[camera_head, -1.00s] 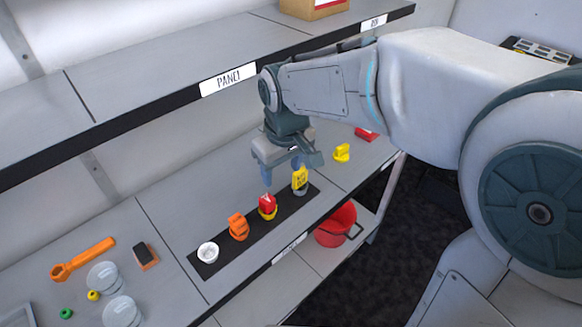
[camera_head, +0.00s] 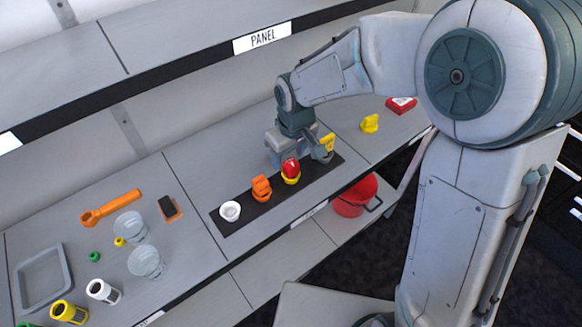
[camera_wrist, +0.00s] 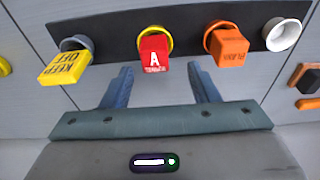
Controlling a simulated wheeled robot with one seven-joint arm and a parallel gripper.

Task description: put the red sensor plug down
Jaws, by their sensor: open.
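The red sensor plug (camera_head: 290,166), marked "A", sits in a yellow ring socket (camera_head: 291,180) on the black strip (camera_head: 238,219). It also shows in the wrist view (camera_wrist: 154,58), seated in its ring. My gripper (camera_head: 298,160) is at the strip, just behind the red plug. In the wrist view its two fingers (camera_wrist: 160,70) are spread apart, one to each side of the red plug, with visible gaps. Nothing is held. The head view partly hides the fingers behind the plug.
The upper shelf (camera_head: 200,60) overhangs behind. A red bucket (camera_head: 355,196) stands below.

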